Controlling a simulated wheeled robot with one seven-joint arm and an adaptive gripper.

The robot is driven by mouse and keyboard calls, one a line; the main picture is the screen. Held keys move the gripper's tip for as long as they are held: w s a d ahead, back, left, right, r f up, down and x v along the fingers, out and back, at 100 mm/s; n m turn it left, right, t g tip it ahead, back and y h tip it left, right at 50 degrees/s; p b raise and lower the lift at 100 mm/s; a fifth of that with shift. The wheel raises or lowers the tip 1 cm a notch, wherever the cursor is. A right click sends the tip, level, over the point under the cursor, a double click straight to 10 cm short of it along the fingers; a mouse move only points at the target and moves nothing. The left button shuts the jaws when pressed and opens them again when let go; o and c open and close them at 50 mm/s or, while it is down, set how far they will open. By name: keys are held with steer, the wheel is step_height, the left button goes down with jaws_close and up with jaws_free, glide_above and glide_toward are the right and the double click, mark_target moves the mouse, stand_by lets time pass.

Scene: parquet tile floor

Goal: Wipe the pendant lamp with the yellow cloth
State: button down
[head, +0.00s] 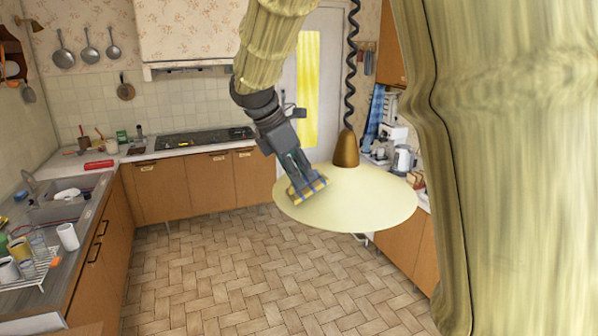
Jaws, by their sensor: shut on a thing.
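The pendant lamp (375,203) hangs from a dark coiled cord in the middle right of the head view. It has a wide cream shade and a brown-gold cap. My gripper (306,187) reaches down from above and is at the left part of the shade. It is shut on the yellow cloth (318,184), which shows as small yellow bits with grey-blue around the fingertips. The cloth appears to be at the top surface of the shade; I cannot tell for certain whether it touches. Most of the cloth is hidden by the fingers.
Wooden cabinets (205,184) with a dark hob (205,138) run along the back wall. A sink counter with mugs and a dish rack (30,268) is at left. A white kettle (403,158) stands on the right counter. The parquet floor (240,270) below the lamp is clear.

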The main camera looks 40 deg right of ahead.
steer(key=shift+s+d+f, duration=0.1)
steer(key=shift+d+f, duration=0.1)
steer(key=shift+f, duration=0.15)
steer(key=shift+d+f, duration=0.1)
steer(key=shift+f, duration=0.15)
steer(key=shift+w+d+r+p, duration=0.15)
steer(key=shift+w+p, duration=0.2)
steer(key=shift+w, duration=0.45)
steer(key=shift+w+d+f, duration=0.1)
steer(key=shift+w+d, duration=0.15)
steer(key=shift+w, duration=0.75)
steer(key=shift+w+d+f, duration=0.1)
steer(key=shift+w+d, duration=0.15)
steer(key=shift+w, duration=0.75)
steer(key=shift+w+d, duration=0.25)
steer(key=shift+w, duration=0.75)
steer(key=shift+s+a, duration=0.2)
steer(key=shift+s, duration=0.6)
steer(key=shift+s+a, duration=0.2)
steer(key=shift+s, duration=0.65)
steer(key=shift+s+a, duration=0.2)
steer(key=shift+s, duration=0.6)
steer(key=shift+s+a, duration=0.15)
steer(key=shift+s, duration=0.6)
steer(key=shift+s+a, duration=0.15)
steer(key=shift+s, duration=0.6)
steer(key=shift+r, duration=0.1)
